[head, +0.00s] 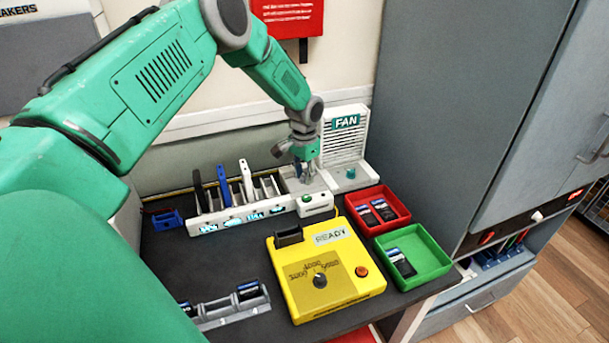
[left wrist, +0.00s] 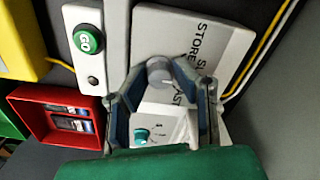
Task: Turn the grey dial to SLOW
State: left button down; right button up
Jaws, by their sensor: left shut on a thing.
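The grey dial (left wrist: 160,75) is on a white panel (left wrist: 165,30) in the left wrist view, beside printed words reading STORE and, partly covered, what look like SLOW and FAST. I cannot make out which word the dial points at. My left gripper (left wrist: 158,70) is shut on the dial, one finger on each side. In the head view my left gripper (head: 303,170) reaches down onto the panel behind the GO box, and hides the dial. My right gripper is in neither view.
A white FAN unit (head: 343,135) with a teal knob (head: 350,173) stands just right of the gripper. A green GO button (left wrist: 88,39) is close by. A slotted rack (head: 232,213), yellow READY box (head: 320,290), red tray (head: 398,202) and green tray (head: 437,262) fill the table nearby.

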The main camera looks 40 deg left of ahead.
pick_arm(q)
jog(key=c, duration=1.4)
grip_release()
jog(key=shift+o, duration=0.6)
jog(key=shift+w+a+f, duration=0.1)
jog(key=shift+w+f, duration=0.1)
jog(key=shift+w, duration=0.05)
jog(key=shift+r, duration=0.4)
notch_tip(320, 180, up, 11)
jog(key=shift+a, duration=0.1)
